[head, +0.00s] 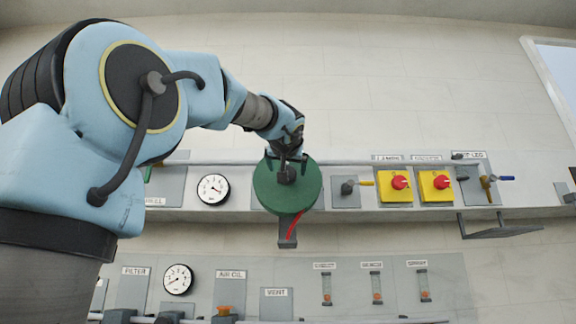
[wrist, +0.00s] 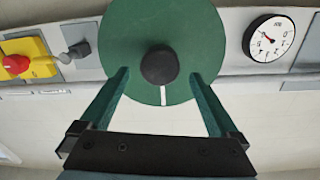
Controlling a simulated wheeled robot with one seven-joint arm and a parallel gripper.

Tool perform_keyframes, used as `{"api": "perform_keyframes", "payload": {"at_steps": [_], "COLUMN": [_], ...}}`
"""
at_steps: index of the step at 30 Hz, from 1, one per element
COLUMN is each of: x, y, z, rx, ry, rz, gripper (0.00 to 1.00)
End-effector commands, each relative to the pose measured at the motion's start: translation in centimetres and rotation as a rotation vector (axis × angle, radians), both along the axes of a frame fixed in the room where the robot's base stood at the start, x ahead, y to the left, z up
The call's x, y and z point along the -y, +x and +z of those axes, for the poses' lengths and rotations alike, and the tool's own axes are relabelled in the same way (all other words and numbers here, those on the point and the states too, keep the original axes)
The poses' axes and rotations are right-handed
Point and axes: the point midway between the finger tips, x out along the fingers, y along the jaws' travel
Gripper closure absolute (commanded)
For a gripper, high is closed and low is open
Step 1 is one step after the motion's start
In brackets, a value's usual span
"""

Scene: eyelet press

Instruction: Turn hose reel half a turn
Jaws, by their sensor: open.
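The hose reel is a green disc (head: 270,199) mounted on the wall rail in the head view. A red hose end hangs below it beside a grey bracket. In the wrist view the green disc (wrist: 130,30) fills the upper middle, with a dark round hub (wrist: 160,65) at its centre and a white mark just under the hub. My gripper (wrist: 163,82) is open, its two green-tinted fingers spread to either side of the hub. I cannot tell whether the fingers touch the disc. In the head view my gripper (head: 288,165) is in front of the reel's upper part and partly hides it.
A round gauge (head: 213,189) is left of the reel. A grey valve plate (head: 345,191) and yellow panels with red knobs (head: 397,184) are to its right. A lower panel carries another gauge (head: 178,279) and several flow tubes. A grey bracket (head: 500,231) juts out at right.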

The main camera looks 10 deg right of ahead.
Motion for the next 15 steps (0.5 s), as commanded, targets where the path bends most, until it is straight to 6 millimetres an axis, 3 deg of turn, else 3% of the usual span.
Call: {"api": "perform_keyframes", "payload": {"at_steps": [6,15], "x": [0.6,0.7], "y": [2.7,3.3], "z": [0.2,-0.1], "rx": [-0.001,0.000], "ry": [0.001,-0.001], "rz": [-0.001,0.000], "gripper": [0.03,0.03]}}
